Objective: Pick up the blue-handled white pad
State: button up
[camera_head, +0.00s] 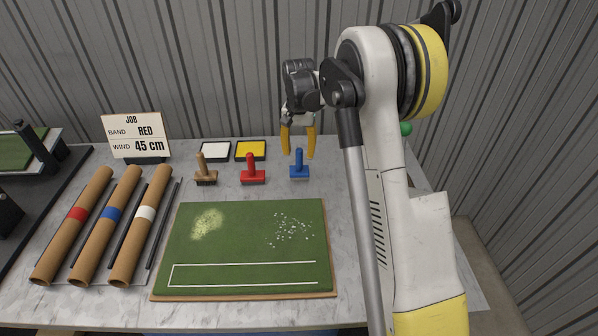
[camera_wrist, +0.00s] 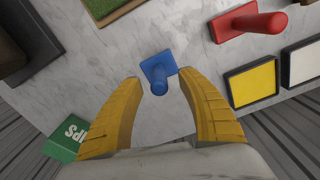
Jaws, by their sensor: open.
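The blue-handled pad (camera_head: 299,169) stands upright on the marble table, at the right end of a row of three handled tools. Its handle and base both look blue; I see no white on it and its underside is hidden. My gripper (camera_head: 298,155) points down, with two yellow fingers apart and empty. In the head view the fingertips appear just above and behind the blue handle. In the wrist view the blue pad (camera_wrist: 161,84) shows between and just beyond the fingertips, apart from them.
A red-handled tool (camera_head: 251,170) and a wooden-handled one (camera_head: 205,173) stand to the left. A yellow pad tray (camera_head: 250,150) and a white one (camera_head: 215,151) lie behind them. The turf board (camera_head: 240,250) lies in front. A green box (camera_wrist: 65,140) is near one finger.

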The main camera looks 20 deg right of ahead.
aim_at(299, 166)
notch_tip(299, 166, down, 6)
jog(key=b, duration=0.3)
jog(key=shift+d+f, duration=0.1)
jog(key=shift+f, duration=0.05)
grip_shut()
